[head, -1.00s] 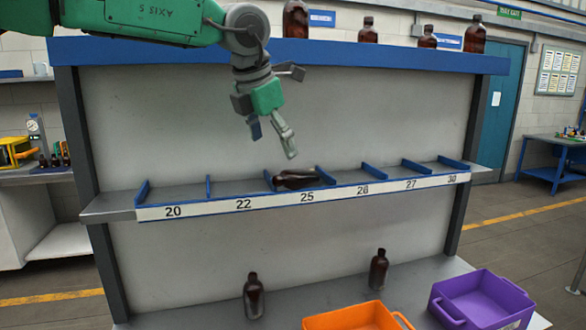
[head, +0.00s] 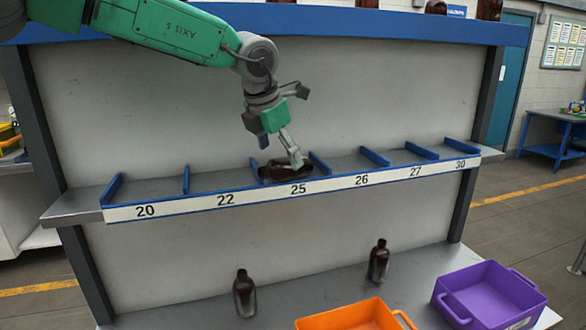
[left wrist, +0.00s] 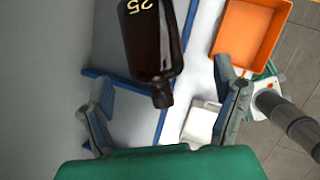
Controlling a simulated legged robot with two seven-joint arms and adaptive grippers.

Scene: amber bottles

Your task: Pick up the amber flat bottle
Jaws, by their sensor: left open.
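The amber flat bottle (head: 283,174) lies on its side in the shelf bay behind label 25. In the left wrist view the dark brown bottle (left wrist: 150,42) shows a yellow "25", its neck pointing down toward my palm. My left gripper (head: 280,154) is right over the bottle, and one finger overlaps its outline in the head view. In the left wrist view my left gripper (left wrist: 165,80) is open, with the bottle's neck between its spread fingers and no clear contact. My right gripper is not in view.
Low blue dividers (head: 375,156) split the numbered shelf (head: 220,181) into bays; the others look empty. Two upright brown bottles, left (head: 244,293) and right (head: 378,261), stand on the lower surface. An orange bin (head: 350,316) and a purple bin (head: 488,294) sit at the front right.

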